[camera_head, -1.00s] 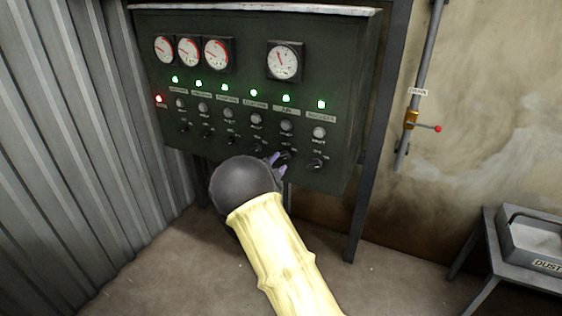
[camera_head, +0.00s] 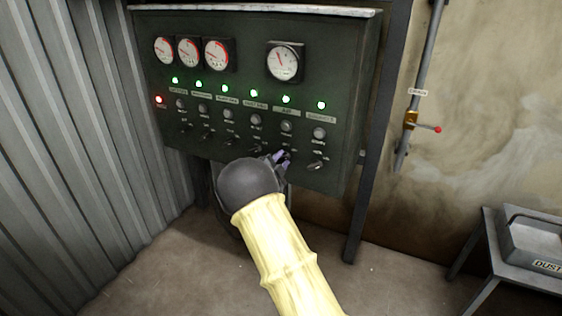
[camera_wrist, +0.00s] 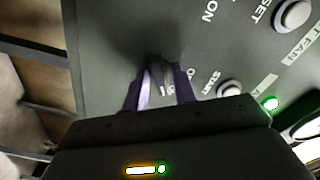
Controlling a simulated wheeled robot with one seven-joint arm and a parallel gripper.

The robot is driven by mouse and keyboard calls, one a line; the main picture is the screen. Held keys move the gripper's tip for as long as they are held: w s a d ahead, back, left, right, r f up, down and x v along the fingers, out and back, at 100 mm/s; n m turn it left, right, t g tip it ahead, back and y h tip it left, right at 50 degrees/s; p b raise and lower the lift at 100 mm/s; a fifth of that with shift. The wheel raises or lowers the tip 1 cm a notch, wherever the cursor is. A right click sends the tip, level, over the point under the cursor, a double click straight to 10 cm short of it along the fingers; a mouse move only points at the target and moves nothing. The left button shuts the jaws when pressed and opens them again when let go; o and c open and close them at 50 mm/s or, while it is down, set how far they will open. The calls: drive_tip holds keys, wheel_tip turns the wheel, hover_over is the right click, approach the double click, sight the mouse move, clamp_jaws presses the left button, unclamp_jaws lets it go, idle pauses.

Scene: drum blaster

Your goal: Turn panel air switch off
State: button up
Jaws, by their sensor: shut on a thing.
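The dark green control panel (camera_head: 228,82) stands upright against the wall, with a row of labelled columns of lights, buttons and rotary switches. My gripper (camera_head: 280,157) is at the lower part of the panel, in the column labelled AIR. In the wrist view my gripper (camera_wrist: 162,90) has its two purple fingers closed on the air switch (camera_wrist: 158,72), a dark knob on the panel face. The green air light (camera_head: 286,99) above that column is lit. My fingers and wrist hide most of the switch in the head view.
The neighbouring switch (camera_head: 316,166) sits close on the right. A metal leg (camera_head: 365,200) and a pipe with a red-tipped valve lever (camera_head: 424,127) stand right of the panel. A dust tray (camera_head: 535,243) rests on a low table. Corrugated wall (camera_head: 70,150) is on the left.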

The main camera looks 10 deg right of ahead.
drive_tip(key=shift+n, duration=0.4)
drive_tip(key=n+p, duration=0.3)
drive_tip(key=n, duration=0.2)
drive_tip(key=shift+r+p, duration=0.1)
drive_tip(key=shift+p, duration=0.3)
drive_tip(key=n+p, duration=0.3)
drive_tip(key=n, duration=0.3)
drive_tip(key=o, duration=0.7)
drive_tip(key=shift+s, duration=0.1)
drive_tip(key=v, duration=1.7)
drive_tip(key=shift+s+a, duration=0.1)
